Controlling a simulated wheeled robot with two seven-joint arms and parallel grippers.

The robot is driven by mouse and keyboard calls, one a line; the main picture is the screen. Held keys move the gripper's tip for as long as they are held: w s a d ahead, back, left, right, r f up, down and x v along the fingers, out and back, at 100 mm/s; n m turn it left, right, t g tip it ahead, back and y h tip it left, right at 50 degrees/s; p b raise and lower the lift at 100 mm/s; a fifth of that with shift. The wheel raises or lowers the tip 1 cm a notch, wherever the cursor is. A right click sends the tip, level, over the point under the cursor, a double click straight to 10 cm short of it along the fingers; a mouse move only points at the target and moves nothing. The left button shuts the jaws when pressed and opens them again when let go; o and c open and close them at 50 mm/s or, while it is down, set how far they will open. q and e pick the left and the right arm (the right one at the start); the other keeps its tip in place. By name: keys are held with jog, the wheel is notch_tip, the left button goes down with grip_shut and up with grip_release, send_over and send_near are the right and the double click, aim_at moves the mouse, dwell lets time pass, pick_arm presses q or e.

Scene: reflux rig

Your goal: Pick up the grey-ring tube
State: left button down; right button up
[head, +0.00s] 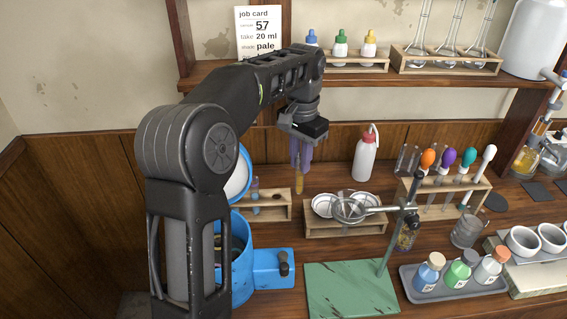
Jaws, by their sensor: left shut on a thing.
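My left arm reaches in from the left. Its gripper (301,160) points down in the middle of the head view, with purplish fingers shut on a slim tube (299,184). The lower end of the tube shows below the fingers and holds amber liquid. It hangs roughly upright, in front of the back wall and above the bench. The fingers hide its upper part, so I cannot make out a grey ring. A small wooden rack (281,212) stands below and to the left, with a tube (255,187) in it. My right gripper is not in view.
A wooden holder with white dishes (345,229) and a clamp stand on a green base (340,292) stand to the right. A blue device (267,268) is below. A wash bottle (365,155) and a rack of droppers (440,210) stand further right. A shelf (365,75) runs above.

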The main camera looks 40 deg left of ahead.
pick_arm(q)
jog(key=w+d+p, duration=0.3)
jog(key=w+d, duration=0.5)
jog(key=shift+w+d, duration=0.15)
jog(key=shift+d, duration=0.25)
dwell(0.4)
